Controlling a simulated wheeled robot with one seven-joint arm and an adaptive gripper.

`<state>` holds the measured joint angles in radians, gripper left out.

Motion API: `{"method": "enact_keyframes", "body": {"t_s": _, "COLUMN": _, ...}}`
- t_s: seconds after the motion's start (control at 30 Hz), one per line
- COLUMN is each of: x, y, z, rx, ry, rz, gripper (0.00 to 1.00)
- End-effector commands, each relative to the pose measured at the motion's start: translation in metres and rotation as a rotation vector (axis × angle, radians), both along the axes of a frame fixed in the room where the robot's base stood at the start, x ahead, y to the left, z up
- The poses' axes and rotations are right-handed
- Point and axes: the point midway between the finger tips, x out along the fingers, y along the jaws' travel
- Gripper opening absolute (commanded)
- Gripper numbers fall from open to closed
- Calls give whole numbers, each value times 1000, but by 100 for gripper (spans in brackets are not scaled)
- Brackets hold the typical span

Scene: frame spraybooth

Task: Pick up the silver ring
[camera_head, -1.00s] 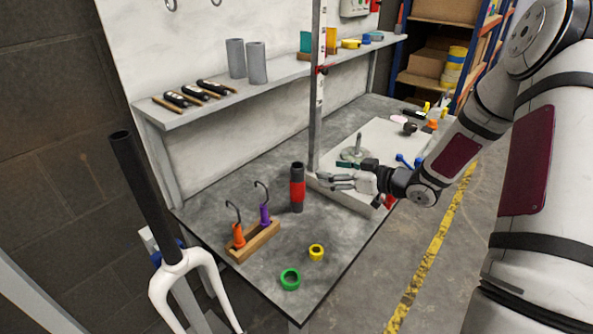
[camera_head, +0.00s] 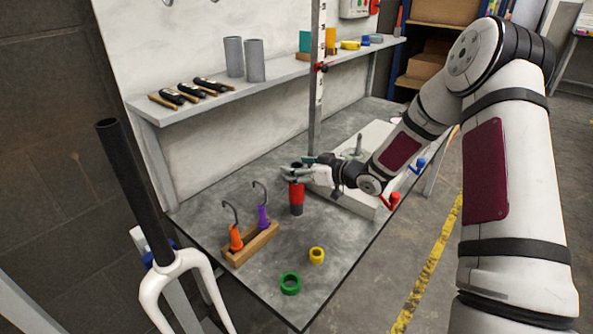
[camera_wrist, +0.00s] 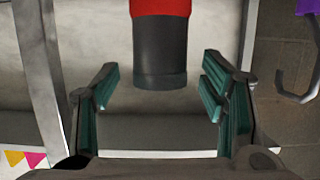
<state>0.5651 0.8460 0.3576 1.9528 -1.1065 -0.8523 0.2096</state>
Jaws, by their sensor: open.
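I cannot make out a loose silver ring with certainty in either view. My gripper (camera_head: 290,171) is open at the upper part of a dark tube with a red band (camera_head: 296,197), which stands upright on the grey bench. In the wrist view the tube's dark end (camera_wrist: 160,52) shows inverted, ahead of and between the open fingers (camera_wrist: 160,98); nothing is gripped. A green ring (camera_head: 290,283) and a yellow ring (camera_head: 317,255) lie apart at the bench's front.
A wooden block (camera_head: 252,245) with an orange and a purple hook tool stands left of the tube. A pale tray (camera_head: 349,203) lies under my arm. A wall shelf (camera_head: 200,108) holds grey cylinders and black-handled tools. A fork with a black tube (camera_head: 137,190) rises at left.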

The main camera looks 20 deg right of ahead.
Motion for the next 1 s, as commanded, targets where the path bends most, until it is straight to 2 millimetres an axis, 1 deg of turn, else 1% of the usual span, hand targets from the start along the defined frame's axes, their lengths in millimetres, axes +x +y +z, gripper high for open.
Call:
{"method": "enact_keyframes", "body": {"t_s": 0.07, "x": 5, "y": 4, "z": -3, "rx": 0, "ry": 0, "rz": 1, "gripper": 65}}
{"method": "enact_keyframes", "body": {"t_s": 0.27, "x": 6, "y": 4, "z": -2, "rx": -1, "ry": 1, "rz": 0, "gripper": 65}}
{"method": "enact_keyframes", "body": {"t_s": 0.37, "x": 6, "y": 4, "z": -2, "rx": 0, "ry": 0, "rz": 0, "gripper": 45}}
{"method": "enact_keyframes", "body": {"t_s": 0.4, "x": 5, "y": 4, "z": -2, "rx": 0, "ry": 0, "rz": 0, "gripper": 36}}
{"method": "enact_keyframes", "body": {"t_s": 0.47, "x": 6, "y": 4, "z": -2, "rx": 0, "ry": 0, "rz": 0, "gripper": 22}}
{"method": "enact_keyframes", "body": {"t_s": 0.57, "x": 5, "y": 4, "z": -2, "rx": 0, "ry": 0, "rz": 0, "gripper": 22}}
{"method": "enact_keyframes", "body": {"t_s": 0.6, "x": 5, "y": 4, "z": -1, "rx": 0, "ry": 0, "rz": 0, "gripper": 18}}
{"method": "enact_keyframes", "body": {"t_s": 0.83, "x": 5, "y": 4, "z": 0, "rx": 0, "ry": 0, "rz": 0, "gripper": 18}}
{"method": "enact_keyframes", "body": {"t_s": 1.0, "x": 6, "y": 4, "z": 10, "rx": 0, "ry": -1, "rz": -1, "gripper": 18}}
